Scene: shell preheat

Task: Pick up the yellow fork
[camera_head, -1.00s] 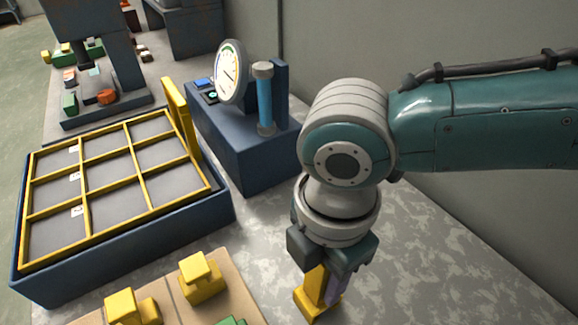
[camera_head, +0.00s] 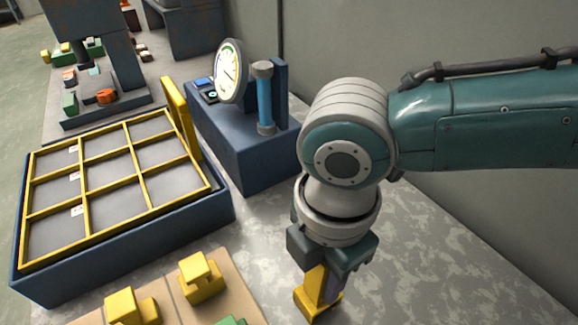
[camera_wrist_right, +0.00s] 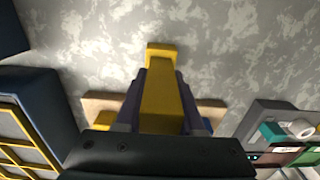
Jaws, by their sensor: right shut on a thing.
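The yellow fork (camera_head: 312,292) is at the bottom of the head view, below my right wrist. My right gripper (camera_head: 332,282) is shut on it, with the fingers pointing down. In the right wrist view the yellow fork (camera_wrist_right: 161,92) lies between the two dark fingers of my right gripper (camera_wrist_right: 160,105), its wider end showing beyond the fingertips. Whether the fork touches the table or is just above it I cannot tell. My left gripper is not in view.
A blue box with a yellow grid (camera_head: 86,203) stands at left, and a blue block with a gauge (camera_head: 231,72) and blue cylinder (camera_head: 265,100) stands behind. A tan board (camera_head: 248,300) carries yellow blocks (camera_head: 201,278). The speckled table (camera_head: 430,250) is clear at right.

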